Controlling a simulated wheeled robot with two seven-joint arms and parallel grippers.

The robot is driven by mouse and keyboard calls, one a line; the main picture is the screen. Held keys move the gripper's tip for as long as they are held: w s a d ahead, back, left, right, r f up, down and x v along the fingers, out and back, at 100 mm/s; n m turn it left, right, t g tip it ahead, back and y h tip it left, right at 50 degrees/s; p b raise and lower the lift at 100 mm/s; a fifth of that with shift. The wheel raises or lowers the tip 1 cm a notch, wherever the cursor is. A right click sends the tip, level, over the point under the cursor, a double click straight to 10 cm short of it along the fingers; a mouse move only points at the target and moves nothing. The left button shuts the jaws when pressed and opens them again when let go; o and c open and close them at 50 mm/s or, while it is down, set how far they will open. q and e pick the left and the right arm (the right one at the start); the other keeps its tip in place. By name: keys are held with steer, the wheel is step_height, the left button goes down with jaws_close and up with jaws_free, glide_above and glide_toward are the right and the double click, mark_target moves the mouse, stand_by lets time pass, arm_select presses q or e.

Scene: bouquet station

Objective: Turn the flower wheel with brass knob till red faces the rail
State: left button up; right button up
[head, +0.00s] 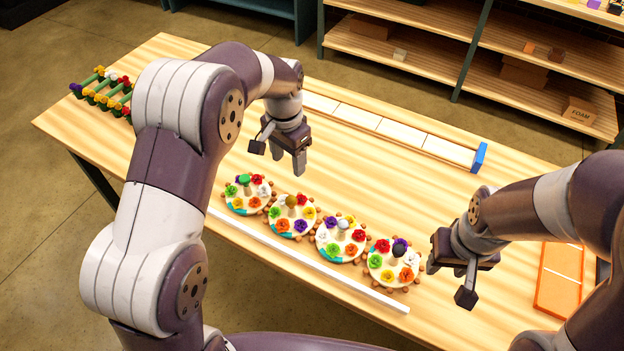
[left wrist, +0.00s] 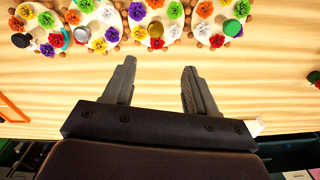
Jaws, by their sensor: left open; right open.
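Four cream flower wheels stand in a slanting row. The wheel with the brass knob (head: 290,201) is second from the left in the head view, and its knob also shows in the left wrist view (left wrist: 155,30). Its red flower (head: 301,199) is on the side away from the white rail (head: 310,262). Its orange flower (head: 282,225) and purple flower (head: 299,226) are nearest the rail. My left gripper (head: 278,156) is open and empty, above the table behind the wheels. My right gripper (head: 450,282) is open and empty, right of the rightmost wheel.
The neighbouring wheels have a green knob (head: 244,179) and a pale knob (head: 343,223), close beside the brass one. A long white-topped strip with a blue end (head: 479,157) lies behind. An orange tray (head: 560,280) is at right. A flower rack (head: 103,92) is at far left.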

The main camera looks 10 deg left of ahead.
mark_target(291, 199)
arm_select(q)
steer(key=shift+m, duration=0.3)
steer(key=f, duration=0.3)
steer(key=s+f, duration=0.1)
steer(key=f, duration=0.7)
steer(key=shift+s+d+f, duration=0.1)
steer(key=shift+s+f, duration=0.05)
steer(key=shift+f, duration=0.1)
steer(key=shift+s+f, duration=0.1)
steer(key=shift+f, duration=0.2)
arm_select(e)
steer(key=shift+s+d+f, duration=0.25)
steer(key=shift+s, duration=0.05)
arm_select(q)
steer(key=c, duration=1.1)
steer(key=shift+o, duration=0.2)
steer(key=shift+n, duration=0.4)
